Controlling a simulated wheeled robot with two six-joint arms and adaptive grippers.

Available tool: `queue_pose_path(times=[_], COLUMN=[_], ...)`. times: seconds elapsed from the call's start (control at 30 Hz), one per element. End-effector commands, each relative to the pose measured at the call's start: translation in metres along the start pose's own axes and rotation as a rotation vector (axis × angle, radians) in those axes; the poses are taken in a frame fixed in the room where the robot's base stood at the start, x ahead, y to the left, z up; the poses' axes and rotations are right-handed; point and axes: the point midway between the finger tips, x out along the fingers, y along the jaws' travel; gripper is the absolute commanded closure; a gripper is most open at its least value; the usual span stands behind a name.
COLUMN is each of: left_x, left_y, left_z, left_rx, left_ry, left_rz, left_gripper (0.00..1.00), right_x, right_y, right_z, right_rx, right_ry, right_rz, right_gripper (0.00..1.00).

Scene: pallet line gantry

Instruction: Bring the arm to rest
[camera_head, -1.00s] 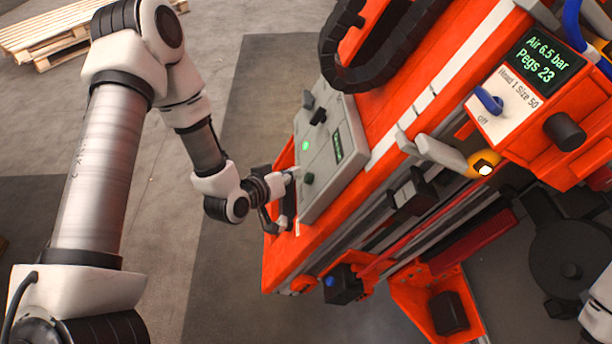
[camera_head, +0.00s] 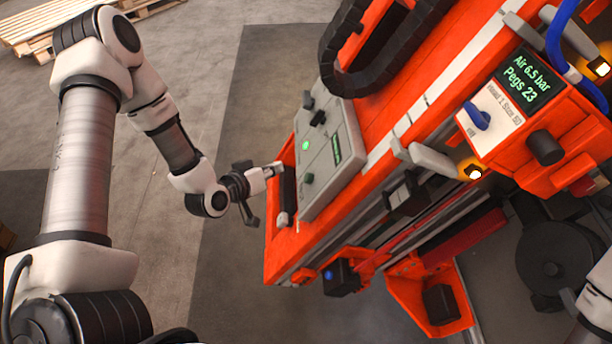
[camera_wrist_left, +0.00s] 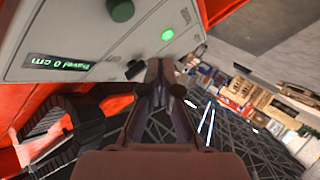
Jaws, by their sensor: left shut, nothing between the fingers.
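My left arm comes in from the left in the head view. Its gripper (camera_head: 266,173) is at the left end of the orange machine (camera_head: 375,185), beside a dark upright handle (camera_head: 289,190), and holds nothing. In the left wrist view the two fingers (camera_wrist_left: 160,70) are together, just below the grey control panel (camera_wrist_left: 120,45). Whether they touch the machine is unclear. My right gripper is out of view; only a part of my right arm shows at the lower right edge.
The grey control panel (camera_head: 328,160) has a green light, dark knobs and a small display; in the wrist view it reads 0 cm. A display box (camera_head: 520,90) reads "Air 6.5 bar, Pegs 23". Wooden pallets (camera_head: 50,25) lie at the back left. Floor left of the machine is clear.

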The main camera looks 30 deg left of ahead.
Motion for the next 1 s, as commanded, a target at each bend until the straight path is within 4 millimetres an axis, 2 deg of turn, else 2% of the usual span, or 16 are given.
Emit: queue_pose_path(times=[0.4, 0.47, 0.57, 0.67, 0.73, 0.8, 0.9, 1.0], left_x=[-0.001, -0.004, -0.015, -0.044, -0.082, -0.124, -0.177, -0.205], left_y=[0.0, 0.003, 0.031, 0.066, 0.077, 0.077, 0.066, 0.05], left_z=[0.0, 0.0, 0.012, 0.06, 0.108, 0.147, 0.181, 0.193], left_rx=[0.0, 0.003, 0.066, 0.152, 0.214, 0.265, 0.305, 0.276], left_ry=[-0.002, -0.016, -0.115, -0.343, -0.561, -0.759, -0.973, -1.083], left_rz=[-0.001, -0.003, 0.023, 0.013, -0.041, -0.116, -0.24, -0.354], left_gripper=[1.0, 1.0, 1.0, 1.0, 1.0, 1.0, 1.0, 1.0], right_x=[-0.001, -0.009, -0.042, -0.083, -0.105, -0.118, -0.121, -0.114], right_y=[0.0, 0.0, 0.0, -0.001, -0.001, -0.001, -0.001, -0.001], right_z=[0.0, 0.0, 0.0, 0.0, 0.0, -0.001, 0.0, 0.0], right_rx=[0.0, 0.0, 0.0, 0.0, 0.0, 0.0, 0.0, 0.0], right_ry=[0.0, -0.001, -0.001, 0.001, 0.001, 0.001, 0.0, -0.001], right_rz=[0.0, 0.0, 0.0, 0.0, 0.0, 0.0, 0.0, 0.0], right_gripper=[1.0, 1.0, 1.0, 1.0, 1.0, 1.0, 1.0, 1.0])
